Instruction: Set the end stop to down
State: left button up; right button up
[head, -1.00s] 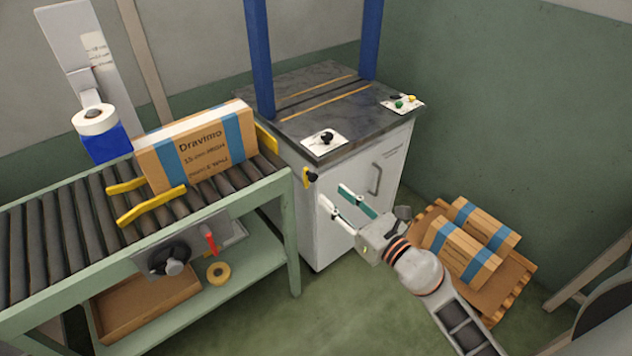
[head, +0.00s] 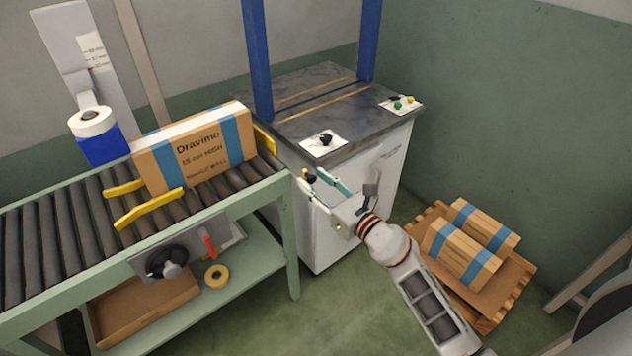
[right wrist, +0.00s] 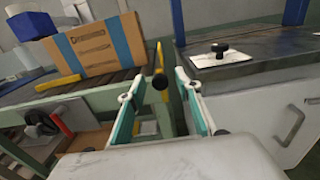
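The end stop shows as a narrow yellow bar with a black knob (right wrist: 160,82) at the conveyor's right end, beside the white machine cabinet. In the right wrist view its yellow bar (right wrist: 158,56) stands upright above the knob. In the head view the end stop (head: 310,178) is partly hidden by my right gripper (head: 313,181). My right gripper is open, with green-padded fingers. In the right wrist view the knob lies between the fingertips (right wrist: 157,80); I cannot tell whether they touch it. My left gripper is not in view.
A Dravimo carton (head: 195,155) stands on the roller conveyor (head: 60,228) between yellow guides. The white cabinet (head: 345,210) with a dark top is close to my right gripper. A crank (head: 168,263) and red lever (head: 208,246) sit on the conveyor's front. Cartons lie on a pallet (head: 490,308) at right.

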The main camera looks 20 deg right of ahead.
grip_shut()
jog(key=shift+d, duration=0.1)
jog(key=w+d+f+m+p, duration=0.1)
jog(key=d+f+m+p, duration=0.2)
jog(key=m, duration=1.4)
jog(key=shift+w+d+f, duration=0.4)
jog(key=shift+d+f, duration=0.45)
jog(key=shift+f, duration=0.1)
